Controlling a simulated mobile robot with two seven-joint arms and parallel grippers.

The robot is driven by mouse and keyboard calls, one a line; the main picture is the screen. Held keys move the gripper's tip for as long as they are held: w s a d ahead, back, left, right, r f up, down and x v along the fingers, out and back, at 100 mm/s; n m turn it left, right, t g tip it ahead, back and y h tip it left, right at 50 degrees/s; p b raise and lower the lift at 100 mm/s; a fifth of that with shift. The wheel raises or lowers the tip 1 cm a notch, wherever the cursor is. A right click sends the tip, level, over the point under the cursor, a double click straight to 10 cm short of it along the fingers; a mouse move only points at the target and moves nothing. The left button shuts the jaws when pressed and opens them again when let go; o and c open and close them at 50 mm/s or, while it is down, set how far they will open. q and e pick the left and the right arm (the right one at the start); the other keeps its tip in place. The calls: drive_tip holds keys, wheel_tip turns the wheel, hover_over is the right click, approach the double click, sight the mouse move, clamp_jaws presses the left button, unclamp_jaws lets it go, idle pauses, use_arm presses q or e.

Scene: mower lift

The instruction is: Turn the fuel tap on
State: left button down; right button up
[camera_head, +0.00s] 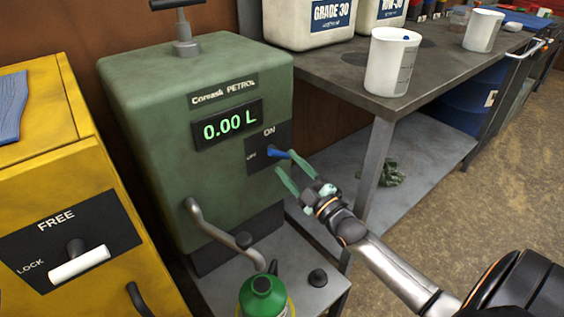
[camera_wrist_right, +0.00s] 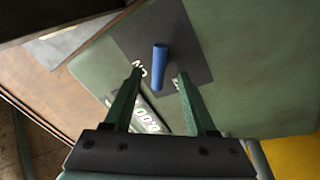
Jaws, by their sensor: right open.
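The fuel tap is a blue lever (camera_head: 277,154) on a dark plate (camera_head: 257,160) marked ON at the top and OFF at the left, on the front of the green petrol tank (camera_head: 165,120). My right gripper (camera_head: 284,162) is open, with its green fingertips close to the lever. In the right wrist view the blue lever (camera_wrist_right: 160,62) shows between and just beyond the tips of the open gripper (camera_wrist_right: 159,75). I cannot tell whether a finger touches it. The display (camera_head: 227,125) reads 0.00 L. My left gripper is out of view.
A curved metal spout (camera_head: 220,230) juts from the tank, above a green bottle (camera_head: 263,298) on a low stand. A yellow cabinet (camera_head: 40,140) with a FREE/LOCK handle (camera_head: 78,264) is at left. A workbench (camera_head: 400,105) with white containers stands at right.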

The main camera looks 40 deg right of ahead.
sight(280, 157)
drive_tip(key=shift+b+x, duration=0.3)
drive_tip(key=shift+x, duration=1.3)
drive_tip(key=shift+c, duration=0.4)
clamp_jaws()
